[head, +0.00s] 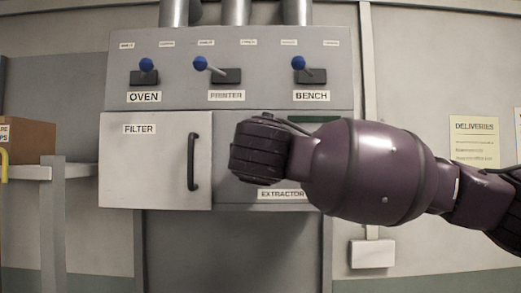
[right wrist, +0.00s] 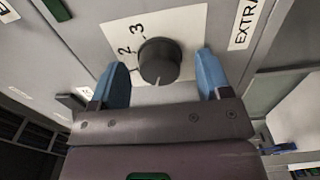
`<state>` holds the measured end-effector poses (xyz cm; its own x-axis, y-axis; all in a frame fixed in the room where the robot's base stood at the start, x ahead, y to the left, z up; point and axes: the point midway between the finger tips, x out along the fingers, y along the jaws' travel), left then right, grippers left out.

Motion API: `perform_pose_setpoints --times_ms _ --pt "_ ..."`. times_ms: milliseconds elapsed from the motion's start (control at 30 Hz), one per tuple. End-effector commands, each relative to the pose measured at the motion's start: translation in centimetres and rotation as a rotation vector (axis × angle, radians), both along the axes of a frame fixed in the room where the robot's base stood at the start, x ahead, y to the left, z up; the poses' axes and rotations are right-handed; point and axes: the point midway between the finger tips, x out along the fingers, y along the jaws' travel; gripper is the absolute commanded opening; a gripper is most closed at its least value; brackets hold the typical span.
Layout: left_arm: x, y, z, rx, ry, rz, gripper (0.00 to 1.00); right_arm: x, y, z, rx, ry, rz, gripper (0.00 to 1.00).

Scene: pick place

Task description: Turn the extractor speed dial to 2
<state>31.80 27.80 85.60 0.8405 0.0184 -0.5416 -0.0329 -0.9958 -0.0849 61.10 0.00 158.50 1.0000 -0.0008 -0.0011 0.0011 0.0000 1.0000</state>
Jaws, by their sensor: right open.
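The extractor speed dial (right wrist: 160,62) is a dark round knob on a white plate (right wrist: 192,20) in the right wrist view. The numbers 2 and 3 show to its left and upper left. A pale pointer mark on the knob faces down in that picture, away from the 2 and 3. My right gripper (right wrist: 163,76) is open, its blue fingers on either side of the dial with gaps. In the head view my right arm hides the dial, and the fingertips do not show. My left gripper is out of view.
The grey panel has levers labelled oven (head: 146,66), printer (head: 202,64) and bench (head: 299,64) above. A filter door (head: 150,165) with a black handle (head: 193,162) is to the left. An extractor label (head: 281,194) shows under my arm. A shelf with a box (head: 28,138) stands far left.

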Motion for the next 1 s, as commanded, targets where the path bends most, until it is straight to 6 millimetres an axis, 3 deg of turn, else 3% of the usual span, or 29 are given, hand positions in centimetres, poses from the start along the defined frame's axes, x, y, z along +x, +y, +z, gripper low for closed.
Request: perform_pose_setpoints --times_ms 300,633,1000 --pt "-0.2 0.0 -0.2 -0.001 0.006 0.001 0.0 0.2 0.0 0.0 0.0 0.0 0.001 0.71" --pt "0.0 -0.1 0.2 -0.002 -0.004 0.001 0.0 0.2 0.0 0.0 0.0 0.0 0.001 0.23" --pt "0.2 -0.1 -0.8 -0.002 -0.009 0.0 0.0 0.2 0.1 -0.3 0.07 0.0 0.001 0.23"
